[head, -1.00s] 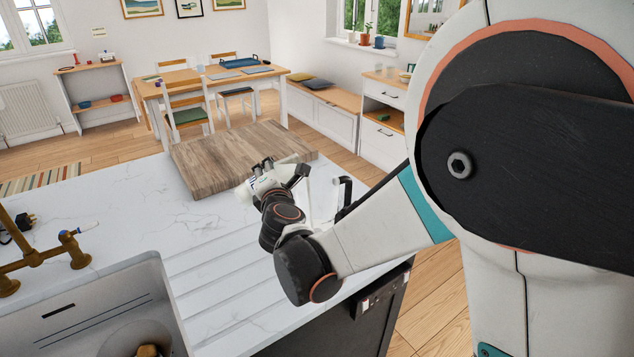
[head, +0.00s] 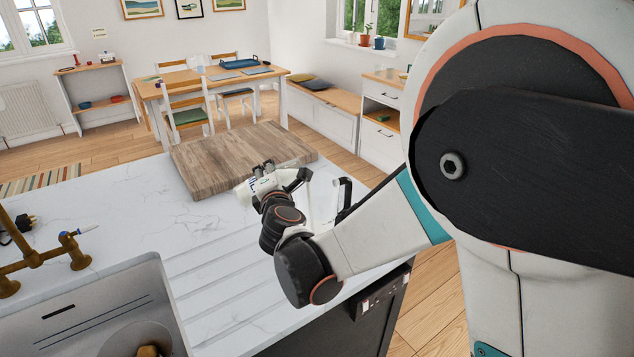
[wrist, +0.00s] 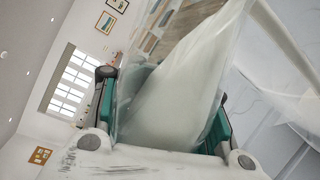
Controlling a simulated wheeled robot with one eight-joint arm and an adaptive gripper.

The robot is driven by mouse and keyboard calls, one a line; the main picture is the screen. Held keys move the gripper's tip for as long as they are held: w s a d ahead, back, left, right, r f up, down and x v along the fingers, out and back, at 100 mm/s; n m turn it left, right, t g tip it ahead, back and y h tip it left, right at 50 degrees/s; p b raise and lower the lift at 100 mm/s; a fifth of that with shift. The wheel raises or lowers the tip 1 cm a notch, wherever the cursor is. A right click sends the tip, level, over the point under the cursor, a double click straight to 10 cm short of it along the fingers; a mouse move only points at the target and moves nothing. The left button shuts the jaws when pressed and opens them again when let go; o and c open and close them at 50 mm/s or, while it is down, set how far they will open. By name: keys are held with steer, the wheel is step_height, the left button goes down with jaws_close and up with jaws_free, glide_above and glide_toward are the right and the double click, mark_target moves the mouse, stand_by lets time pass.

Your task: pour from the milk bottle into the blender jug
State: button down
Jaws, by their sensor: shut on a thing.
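The milk bottle (wrist: 180,100) is clear with white milk inside. It fills the middle of the wrist view, between the teal-sided fingers of my gripper (wrist: 163,88), which is shut on it. In the head view the bottle (head: 244,190) shows as a small white shape, strongly tilted, held by my gripper (head: 268,168) above the counter near the wooden board. The blender jug (head: 322,200) is clear, with a black handle, and stands just right of my gripper. A clear wall, probably the jug (wrist: 280,60), shows at the right of the wrist view. Its contents and the bottle's mouth cannot be made out.
A thick wooden board (head: 225,160) lies on the white counter (head: 120,215) behind my gripper. A sink (head: 95,310) with a brass tap (head: 40,255) is at the front left. The counter between sink and board is clear.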

steer(key=shift+a+r+m+p, duration=0.1)
steer(key=shift+r+m+p, duration=0.25)
steer(key=shift+m+p, duration=0.1)
stand_by(0.6)
steer(key=shift+w+d+r+m+p, duration=0.1)
steer(key=shift+d+r+m+p, duration=0.25)
steer(key=shift+r, duration=0.3)
steer(key=shift+w+d+r+m+p, duration=0.1)
steer(key=shift+d+r+m+p, duration=0.25)
steer(key=shift+r, duration=0.3)
stand_by(1.2)
step_height(320, 180, down, 11)
steer(key=a+n+t+h+b, duration=0.1)
steer(key=n+b, duration=1.1)
steer(key=n, duration=0.3)
steer(key=shift+s+a+t, duration=0.25)
steer(key=shift+a+t, duration=0.05)
steer(key=shift+a, duration=0.1)
steer(key=shift+r, duration=0.1)
